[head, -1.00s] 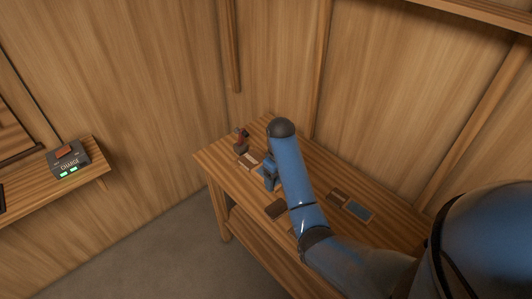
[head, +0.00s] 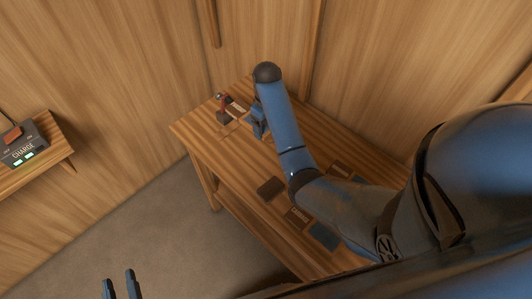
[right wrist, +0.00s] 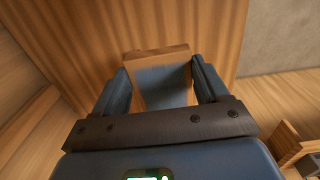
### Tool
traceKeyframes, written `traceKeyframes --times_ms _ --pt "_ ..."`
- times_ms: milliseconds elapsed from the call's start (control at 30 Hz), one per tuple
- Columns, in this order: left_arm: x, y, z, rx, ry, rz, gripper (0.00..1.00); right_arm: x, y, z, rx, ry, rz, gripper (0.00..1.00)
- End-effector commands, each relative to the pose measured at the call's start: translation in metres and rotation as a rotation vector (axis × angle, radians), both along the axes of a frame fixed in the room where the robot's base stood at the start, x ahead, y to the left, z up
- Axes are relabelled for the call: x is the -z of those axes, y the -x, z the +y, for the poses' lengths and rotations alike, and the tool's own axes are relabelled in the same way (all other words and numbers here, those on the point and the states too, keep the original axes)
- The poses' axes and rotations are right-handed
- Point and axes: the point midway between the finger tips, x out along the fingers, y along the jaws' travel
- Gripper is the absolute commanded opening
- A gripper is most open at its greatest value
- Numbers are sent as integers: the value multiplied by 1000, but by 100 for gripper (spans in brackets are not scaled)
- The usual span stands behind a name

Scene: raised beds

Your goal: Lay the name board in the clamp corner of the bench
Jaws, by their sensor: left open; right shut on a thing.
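My right gripper (head: 257,130) is over the far-left part of the wooden bench (head: 215,160), close to the red-and-dark clamp (head: 222,108) at its corner. The right wrist view shows its two fingers (right wrist: 162,85) shut on a board (right wrist: 163,75) with a wooden edge and blue-grey face, which I take as the name board. In the head view the arm and gripper largely hide it, and I cannot tell whether it touches the bench. My left gripper (head: 120,285) is open and empty at the bottom edge, over the floor, away from the bench.
Flat brown pieces (head: 270,187) and a dark blue-grey piece (head: 323,236) lie on the bench's nearer part. Wooden walls stand behind it. A charger (head: 22,145) with green lights sits on a shelf at left. The floor (head: 140,220) between is clear.

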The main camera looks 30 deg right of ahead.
Motion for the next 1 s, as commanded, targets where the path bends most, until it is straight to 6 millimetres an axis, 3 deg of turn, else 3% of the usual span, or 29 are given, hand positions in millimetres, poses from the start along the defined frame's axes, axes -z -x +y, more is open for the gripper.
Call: traceKeyframes --times_ms 33,167,500,1000 --pt "14 0 0 0 0 -1 43 14 0 -1 1 1 -1 34" --pt "31 0 0 0 0 -1 43 31 0 -1 1 1 -1 34" --pt "14 0 0 -1 0 -1 43 83 1 -1 1 0 2 34" --pt "11 0 0 -1 0 -1 43 127 0 -2 1 0 1 34"
